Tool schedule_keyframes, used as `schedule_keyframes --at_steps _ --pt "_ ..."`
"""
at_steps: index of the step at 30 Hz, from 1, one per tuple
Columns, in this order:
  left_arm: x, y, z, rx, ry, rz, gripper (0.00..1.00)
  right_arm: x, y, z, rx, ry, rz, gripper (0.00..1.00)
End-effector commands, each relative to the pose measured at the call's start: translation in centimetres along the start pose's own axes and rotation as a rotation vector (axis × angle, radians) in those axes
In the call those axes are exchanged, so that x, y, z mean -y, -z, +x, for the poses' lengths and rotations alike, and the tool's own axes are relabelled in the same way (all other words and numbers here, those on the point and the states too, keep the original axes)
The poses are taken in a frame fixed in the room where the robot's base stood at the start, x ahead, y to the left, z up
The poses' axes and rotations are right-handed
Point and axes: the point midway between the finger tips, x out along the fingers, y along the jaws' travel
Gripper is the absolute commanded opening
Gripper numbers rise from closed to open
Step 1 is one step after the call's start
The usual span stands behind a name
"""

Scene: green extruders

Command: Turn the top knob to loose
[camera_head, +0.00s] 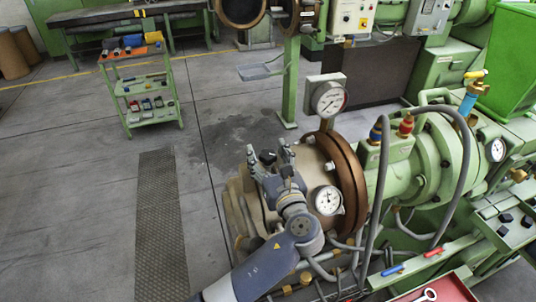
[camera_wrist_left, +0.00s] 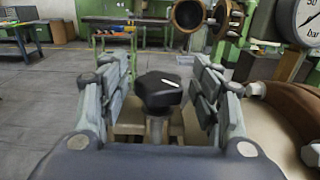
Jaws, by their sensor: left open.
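The top knob (camera_wrist_left: 160,90) is black and faceted, with a white line mark on its top face. In the left wrist view it sits in the middle, between the two fingers of my open left gripper (camera_wrist_left: 160,98), with a gap on each side. In the head view the knob (camera_head: 268,157) shows small between the fingertips of the left gripper (camera_head: 271,158), over the beige end of the extruder (camera_head: 245,205). My right gripper is in neither view.
A pressure gauge (camera_head: 329,98) stands close to the right of the gripper, and a lower gauge (camera_head: 327,200) sits on the extruder's face. A brown flange (camera_head: 347,180) and grey hoses lie further right. The floor at left is clear up to a green cart (camera_head: 150,98).

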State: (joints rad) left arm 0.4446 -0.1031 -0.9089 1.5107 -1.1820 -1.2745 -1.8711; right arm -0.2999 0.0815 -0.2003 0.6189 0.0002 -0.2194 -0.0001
Motion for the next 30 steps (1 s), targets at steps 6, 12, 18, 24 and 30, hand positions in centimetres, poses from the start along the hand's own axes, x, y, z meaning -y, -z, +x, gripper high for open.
schedule_keyframes --at_steps 6,12,18,24,30 --pt "0.1 0.1 -2.4 -0.003 0.003 0.0 0.58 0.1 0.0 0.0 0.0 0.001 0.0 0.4" --pt "0.1 0.2 -6.7 -0.005 0.002 -0.002 0.58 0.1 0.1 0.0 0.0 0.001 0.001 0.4" --pt "0.1 0.1 -10.2 -0.003 0.002 -0.001 0.58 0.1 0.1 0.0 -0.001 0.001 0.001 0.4" --pt "0.0 0.1 -11.8 -0.001 0.0 0.0 0.58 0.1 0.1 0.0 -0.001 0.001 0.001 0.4" --pt "0.0 0.0 -12.0 0.0 0.0 0.0 0.58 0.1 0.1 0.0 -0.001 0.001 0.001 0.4"
